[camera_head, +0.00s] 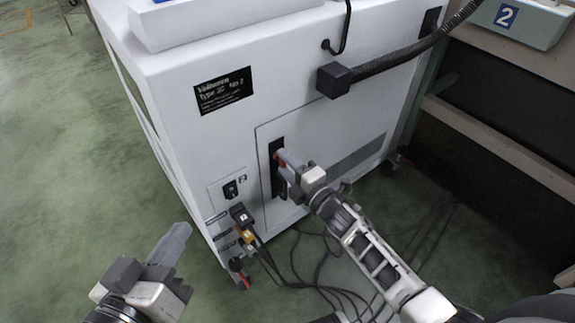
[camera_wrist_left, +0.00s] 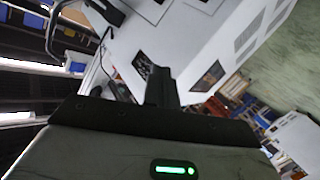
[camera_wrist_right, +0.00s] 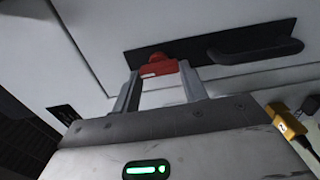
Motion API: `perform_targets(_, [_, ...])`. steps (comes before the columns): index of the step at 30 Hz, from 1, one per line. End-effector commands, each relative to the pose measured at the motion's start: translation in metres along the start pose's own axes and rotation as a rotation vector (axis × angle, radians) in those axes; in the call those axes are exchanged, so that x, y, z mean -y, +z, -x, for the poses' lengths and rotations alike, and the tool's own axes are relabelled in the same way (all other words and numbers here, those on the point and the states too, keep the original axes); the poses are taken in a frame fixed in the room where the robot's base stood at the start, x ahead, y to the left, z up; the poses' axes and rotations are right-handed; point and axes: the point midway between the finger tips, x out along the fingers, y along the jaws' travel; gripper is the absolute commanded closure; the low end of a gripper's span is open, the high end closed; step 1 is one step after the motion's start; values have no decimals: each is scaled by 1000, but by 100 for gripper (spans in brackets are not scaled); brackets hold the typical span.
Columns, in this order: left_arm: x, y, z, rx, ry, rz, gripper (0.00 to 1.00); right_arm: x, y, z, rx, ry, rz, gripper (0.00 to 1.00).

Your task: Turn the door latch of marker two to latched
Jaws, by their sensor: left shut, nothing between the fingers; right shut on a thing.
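The door latch is a small red lever (camera_head: 277,155) at the upper end of a black plate on the white machine's door (camera_head: 300,132). In the right wrist view the red latch (camera_wrist_right: 159,69) lies across between the finger ends, at one end of the black plate (camera_wrist_right: 215,44). My right gripper (camera_head: 284,160) is shut on the red latch; its fingers also show in the right wrist view (camera_wrist_right: 160,88). In the head view the fingers partly hide the latch, so its exact angle is unclear. My left gripper (camera_head: 176,243) is shut and empty, apart from the machine, at lower left.
A black bar handle (camera_wrist_right: 255,46) is on the same plate. Below the door's left side are a black switch (camera_head: 231,189), a black plug (camera_head: 240,214) and a yellow plug (camera_head: 247,236) with hanging cables. Green floor is free at left.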

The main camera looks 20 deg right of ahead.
Motion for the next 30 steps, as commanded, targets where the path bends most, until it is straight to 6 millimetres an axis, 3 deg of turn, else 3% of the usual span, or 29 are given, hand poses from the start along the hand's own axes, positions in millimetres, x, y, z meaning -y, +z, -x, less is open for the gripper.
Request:
perform_targets(3, [0, 0, 0, 1, 1, -3, 100, 0, 0, 0, -1, -1, 5, 80])
perform_targets(4, [0, 0, 0, 1, 1, -3, 100, 0, 0, 0, -1, -1, 5, 48])
perform_targets(6, [0, 0, 0, 1, 1, -5, 100, 0, 0, 0, -1, -1, 4, 35])
perform_targets(14, [0, 0, 0, 2, 1, -7, 100, 0, 0, 0, 0, -1, 2, 35])
perform_targets(18, [-1, -3, 1, 3, -3, -16, 100, 0, 0, 10, 0, -2, 1, 35])
perform_targets(25, [1, -9, 2, 23, -28, -68, 100, -2, 0, 57, 0, -5, 0, 35])
perform_targets(30, [6, 0, 4, 67, -54, -109, 100, -1, 0, 100, 0, -5, 1, 35])
